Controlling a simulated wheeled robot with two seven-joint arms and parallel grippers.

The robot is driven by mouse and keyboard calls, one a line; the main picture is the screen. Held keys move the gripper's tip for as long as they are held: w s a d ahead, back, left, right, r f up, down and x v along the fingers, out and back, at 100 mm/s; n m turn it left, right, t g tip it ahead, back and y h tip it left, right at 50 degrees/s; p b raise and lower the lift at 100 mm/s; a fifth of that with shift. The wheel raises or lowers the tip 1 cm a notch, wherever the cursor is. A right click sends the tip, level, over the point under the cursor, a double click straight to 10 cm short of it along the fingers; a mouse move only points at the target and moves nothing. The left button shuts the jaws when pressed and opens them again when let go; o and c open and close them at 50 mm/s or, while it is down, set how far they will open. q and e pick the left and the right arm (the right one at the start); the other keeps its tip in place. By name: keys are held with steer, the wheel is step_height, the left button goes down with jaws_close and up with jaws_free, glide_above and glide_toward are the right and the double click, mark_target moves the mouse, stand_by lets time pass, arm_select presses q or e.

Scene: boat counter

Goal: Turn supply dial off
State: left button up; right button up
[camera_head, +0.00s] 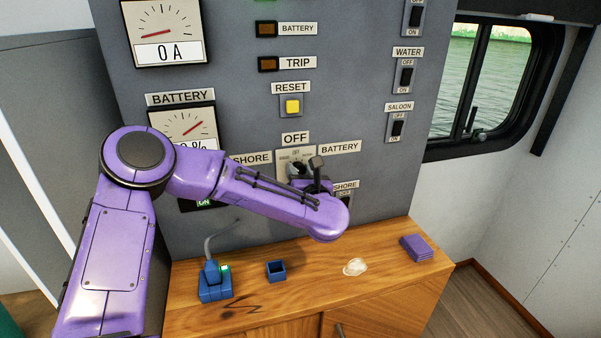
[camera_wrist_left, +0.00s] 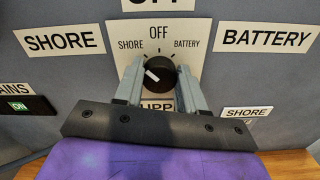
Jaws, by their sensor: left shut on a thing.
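The supply dial (camera_wrist_left: 160,68) is a round black knob with a white mark on a white plate (camera_wrist_left: 203,30), below the OFF label and between SHORE and BATTERY. Its white mark slants up and left, toward the small SHORE print. My left gripper (camera_wrist_left: 158,82) is shut on the dial, one grey finger on each side. In the head view my left gripper (camera_head: 297,172) reaches the dial plate (camera_head: 283,156) on the grey panel, and it partly hides the knob. My right gripper is in neither view.
A yellow reset button (camera_head: 292,106) sits above the dial, with black switches (camera_head: 406,77) at right. Below is a wooden counter (camera_head: 330,291) with a blue plug block (camera_head: 215,288), a small blue box (camera_head: 276,270), a clear crumpled item (camera_head: 355,267) and a purple stack (camera_head: 416,247).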

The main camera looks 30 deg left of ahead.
arm_select(q)
steer(key=shift+m, duration=0.3)
steer(key=shift+f+m+b, duration=0.1)
steer(key=shift+m+b, duration=0.4)
steer(key=m+b, duration=0.1)
steer(key=m, duration=0.1)
steer(key=shift+m, duration=0.3)
steer(key=shift+w+m, duration=0.1)
steer(key=shift+m, duration=2.1)
steer(key=o, duration=1.1)
steer(key=shift+c, duration=0.2)
